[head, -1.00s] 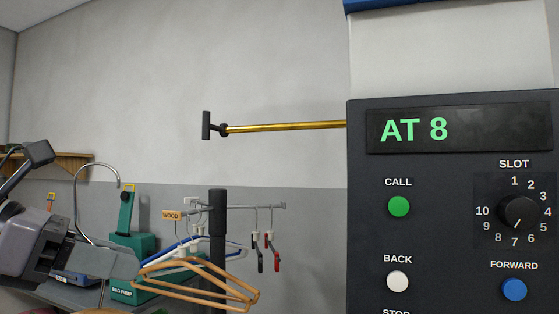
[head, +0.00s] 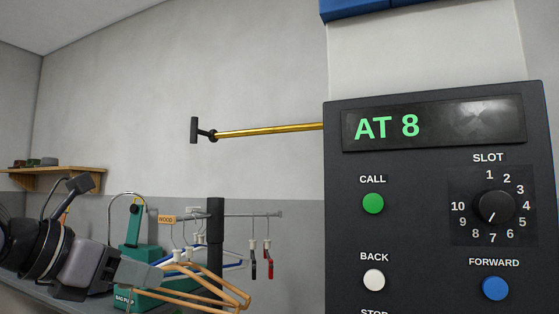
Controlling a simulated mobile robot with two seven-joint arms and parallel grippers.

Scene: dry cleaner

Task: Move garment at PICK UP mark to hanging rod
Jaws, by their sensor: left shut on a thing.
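My left gripper (head: 138,273) is at the lower left, shut on the neck of a hanger whose curved metal hook (head: 126,195) rises above the jaws. Any garment on this hanger is below the picture edge and hidden. The brass hanging rod (head: 270,130) sticks out in front of the grey wall, with a black end piece (head: 194,130) at its left end. The gripper and hook are below and left of the rod, apart from it. The PICK UP mark and my right gripper are not in view.
A dark control panel (head: 425,270) reading AT 8 fills the right side, beside the rod. Below the rod stands a hanger rack (head: 215,235) with wooden hangers (head: 205,300), others and clips. A green bag pump (head: 130,252) and a shelf (head: 60,180) are at left.

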